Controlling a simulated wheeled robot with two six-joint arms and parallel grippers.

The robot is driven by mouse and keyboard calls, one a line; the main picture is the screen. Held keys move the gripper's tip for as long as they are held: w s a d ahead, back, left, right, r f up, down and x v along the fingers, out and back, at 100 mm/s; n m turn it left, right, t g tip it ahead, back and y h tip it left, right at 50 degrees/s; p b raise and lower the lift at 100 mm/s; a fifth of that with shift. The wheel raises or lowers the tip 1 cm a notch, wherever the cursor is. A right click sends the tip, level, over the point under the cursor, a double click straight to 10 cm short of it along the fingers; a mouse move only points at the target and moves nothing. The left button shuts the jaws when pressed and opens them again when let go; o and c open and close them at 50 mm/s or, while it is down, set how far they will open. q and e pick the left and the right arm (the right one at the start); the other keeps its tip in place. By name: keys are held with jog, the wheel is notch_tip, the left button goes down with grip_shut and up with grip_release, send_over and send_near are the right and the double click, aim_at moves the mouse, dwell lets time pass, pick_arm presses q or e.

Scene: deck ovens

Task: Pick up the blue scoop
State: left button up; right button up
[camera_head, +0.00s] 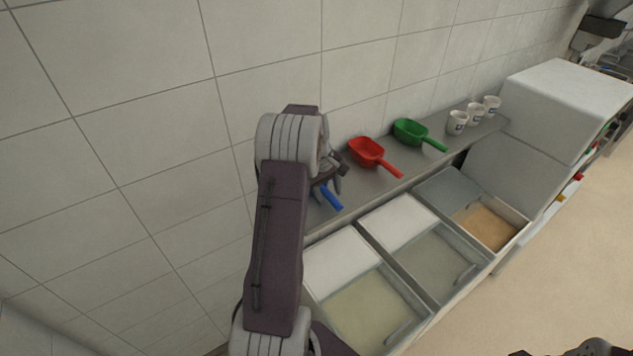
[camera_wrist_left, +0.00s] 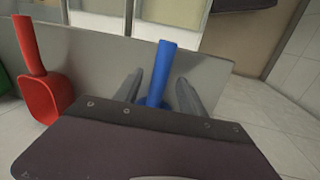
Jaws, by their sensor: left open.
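The blue scoop lies on the grey metal shelf (camera_head: 405,172). In the head view only its blue handle (camera_head: 331,198) shows; my left arm and gripper hide the rest. In the left wrist view the handle (camera_wrist_left: 161,72) stands between the two fingers of my left gripper (camera_wrist_left: 157,88), with a gap on each side. A bit of the scoop's bowl shows at the handle's base; my wrist housing hides the rest. My left gripper (camera_head: 330,183) is open over the scoop in the head view. My right gripper cannot be made out; only a dark part of mine shows at the bottom right edge.
A red scoop (camera_head: 367,152) and a green scoop (camera_head: 410,131) lie farther along the shelf. Several white cups (camera_head: 457,122) stand at its far end, by a white box-like unit (camera_head: 567,105). Bins with clear lids (camera_head: 367,312) sit below the shelf front. A tiled wall runs behind.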

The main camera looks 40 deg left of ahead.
pick_arm(q)
jog(key=shift+w+d+f, duration=0.1)
jog(key=shift+w+f, duration=0.05)
jog(key=shift+f, duration=0.4)
jog(key=shift+w+f, duration=0.15)
jog(key=shift+f, duration=0.4)
jog(key=shift+s+r, duration=0.1)
grip_shut()
pick_arm(e)
jog(key=shift+r, duration=0.35)
jog(key=shift+w, duration=0.1)
